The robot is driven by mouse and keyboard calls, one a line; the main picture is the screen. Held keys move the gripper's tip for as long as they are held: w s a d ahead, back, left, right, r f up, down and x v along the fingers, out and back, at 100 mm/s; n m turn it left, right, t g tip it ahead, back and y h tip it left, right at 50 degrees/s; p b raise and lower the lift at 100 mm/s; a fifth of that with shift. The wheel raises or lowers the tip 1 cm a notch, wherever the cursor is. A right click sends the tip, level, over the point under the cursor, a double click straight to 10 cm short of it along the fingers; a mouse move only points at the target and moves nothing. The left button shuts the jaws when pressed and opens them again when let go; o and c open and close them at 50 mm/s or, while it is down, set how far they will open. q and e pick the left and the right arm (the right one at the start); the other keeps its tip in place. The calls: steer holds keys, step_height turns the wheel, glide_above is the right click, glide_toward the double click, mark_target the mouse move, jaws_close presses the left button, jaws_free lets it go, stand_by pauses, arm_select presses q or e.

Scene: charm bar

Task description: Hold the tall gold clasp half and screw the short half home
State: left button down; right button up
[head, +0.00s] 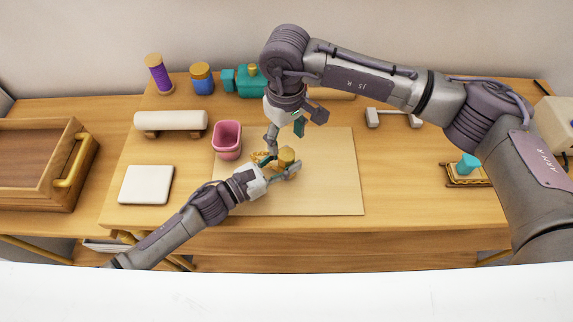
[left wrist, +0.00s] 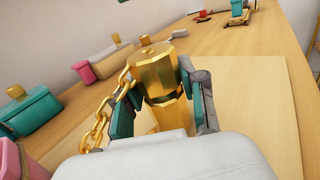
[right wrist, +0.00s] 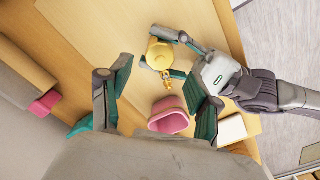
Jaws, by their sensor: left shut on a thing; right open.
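The gold clasp (head: 287,156) stands above the pale mat, and my left gripper (head: 279,164) is shut on it from the side. In the left wrist view a broad faceted gold piece (left wrist: 155,73) sits on top, with a dark seam beneath it and a narrower gold part (left wrist: 168,112) below between the fingers. I cannot tell how tightly the two halves meet. A gold chain (left wrist: 98,125) hangs at the clasp's left. My right gripper (right wrist: 158,100) is open and empty above it; in the right wrist view the round gold top (right wrist: 160,52) lies beyond the fingertips.
The pale mat (head: 335,195) is mostly clear. A pink cup (head: 228,140) stands close left of the clasp. A white roll (head: 170,120), a white tile (head: 146,185), a teal box (head: 248,83), a blue jar (head: 202,78) and a purple spool (head: 158,75) stand around it.

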mark_target(286, 153)
steer(key=shift+r+n, duration=0.5)
steer(key=shift+f, duration=4.05)
jaws_close()
steer(key=m, duration=0.3)
steer(key=shift+m, duration=0.3)
